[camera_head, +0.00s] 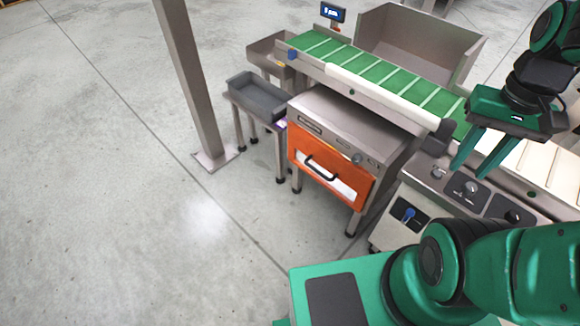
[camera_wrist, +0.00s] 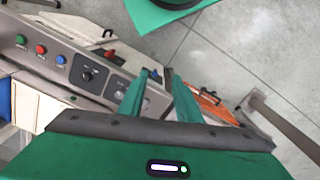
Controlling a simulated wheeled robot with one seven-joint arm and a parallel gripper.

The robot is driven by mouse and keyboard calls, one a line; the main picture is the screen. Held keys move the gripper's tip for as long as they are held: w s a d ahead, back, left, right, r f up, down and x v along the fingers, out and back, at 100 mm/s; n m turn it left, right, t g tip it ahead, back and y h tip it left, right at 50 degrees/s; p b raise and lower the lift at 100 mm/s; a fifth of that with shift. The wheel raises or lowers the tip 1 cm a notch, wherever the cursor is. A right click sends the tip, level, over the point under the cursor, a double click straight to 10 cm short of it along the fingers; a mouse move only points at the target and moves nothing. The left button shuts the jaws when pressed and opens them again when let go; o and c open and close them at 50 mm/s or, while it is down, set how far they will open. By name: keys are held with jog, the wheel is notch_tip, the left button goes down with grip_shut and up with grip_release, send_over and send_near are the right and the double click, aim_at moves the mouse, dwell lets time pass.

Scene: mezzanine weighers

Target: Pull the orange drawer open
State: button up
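The orange drawer (camera_head: 299,158) is the front of a grey metal cabinet (camera_head: 350,118) under the conveyor in the head view. It has a black bar handle (camera_head: 320,169) over a white panel, and it looks shut. My gripper (camera_head: 470,173) is up at the right, above the control panel, well apart from the drawer. Its two green fingers are spread with nothing between them. In the wrist view, the fingers (camera_wrist: 157,74) stand apart, and the orange drawer (camera_wrist: 212,104) shows partly beyond the right finger, with the rest hidden.
A green-belted conveyor (camera_head: 372,73) runs above the cabinet. A control panel (camera_head: 455,188) with knobs stands right of it. A grey tray on a stand (camera_head: 258,97) and a metal post (camera_head: 192,85) are at the left. The floor (camera_head: 150,230) before the drawer is clear.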

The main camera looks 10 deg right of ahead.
jog(key=shift+w, duration=0.5)
